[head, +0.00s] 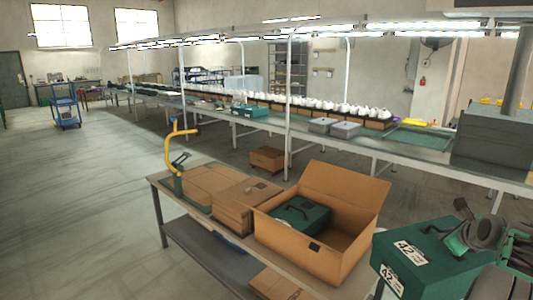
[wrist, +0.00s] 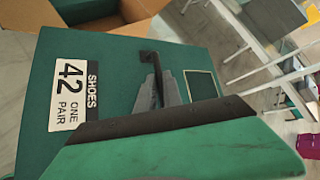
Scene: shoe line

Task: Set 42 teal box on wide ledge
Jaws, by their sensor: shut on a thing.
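The teal box (head: 425,257) with a white "42" label is at the lower right of the head view, to the right of the open carton. In the wrist view the teal box (wrist: 110,75) fills the left and middle, with its label reading "SHOES 42 ONE PAIR". My gripper (head: 462,238) is above its lid; in the wrist view my gripper (wrist: 157,88) is shut on the box's black handle (wrist: 150,60). The box looks held up, but its underside is out of sight. I cannot tell which surface is the wide ledge.
An open carton (head: 300,248) on the packing table (head: 157,182) holds another teal box (head: 300,214). Behind runs a long line (head: 385,143) with white shoes and grey boxes.

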